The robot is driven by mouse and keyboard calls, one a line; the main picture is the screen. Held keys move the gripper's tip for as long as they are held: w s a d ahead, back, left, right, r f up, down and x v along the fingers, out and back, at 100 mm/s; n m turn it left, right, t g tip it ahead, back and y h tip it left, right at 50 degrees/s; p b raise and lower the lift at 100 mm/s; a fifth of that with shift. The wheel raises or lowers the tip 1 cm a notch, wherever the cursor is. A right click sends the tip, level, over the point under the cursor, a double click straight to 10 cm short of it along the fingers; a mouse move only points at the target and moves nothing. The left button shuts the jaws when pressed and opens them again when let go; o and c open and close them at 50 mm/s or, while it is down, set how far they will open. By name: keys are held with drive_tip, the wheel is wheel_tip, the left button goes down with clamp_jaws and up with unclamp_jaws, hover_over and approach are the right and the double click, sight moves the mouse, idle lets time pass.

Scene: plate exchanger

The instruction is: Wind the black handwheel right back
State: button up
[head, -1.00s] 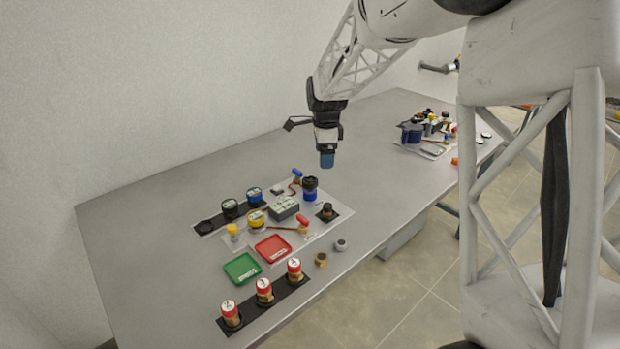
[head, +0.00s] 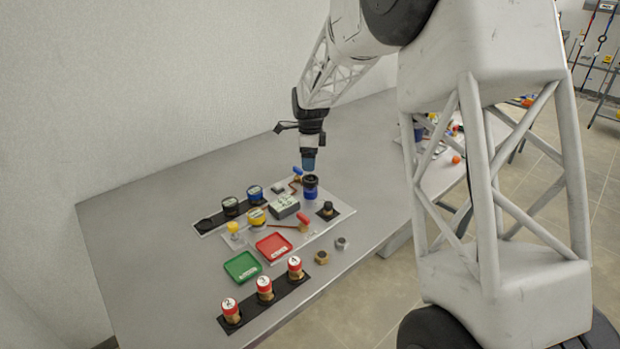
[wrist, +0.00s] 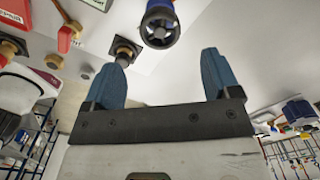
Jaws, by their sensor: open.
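The black handwheel (head: 310,180) tops a blue upright body on the pale board in the head view. In the wrist view the handwheel (wrist: 160,30) shows as a spoked black ring at the top middle, beyond the fingertips. My gripper (head: 308,168) points down just above the handwheel in the head view, and seems to be apart from it. In the wrist view my gripper (wrist: 162,72) has its two blue fingers wide apart with nothing between them.
Close around the handwheel are a blue-handled valve (head: 297,171), a grey box (head: 284,206), a red-handled valve (head: 303,218) and a black knob (head: 327,209). Red (head: 274,247) and green (head: 243,267) trays lie in front. The table's left part is clear.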

sight(310, 178)
drive_tip(key=shift+f, duration=3.8)
drive_tip(key=c, duration=0.9)
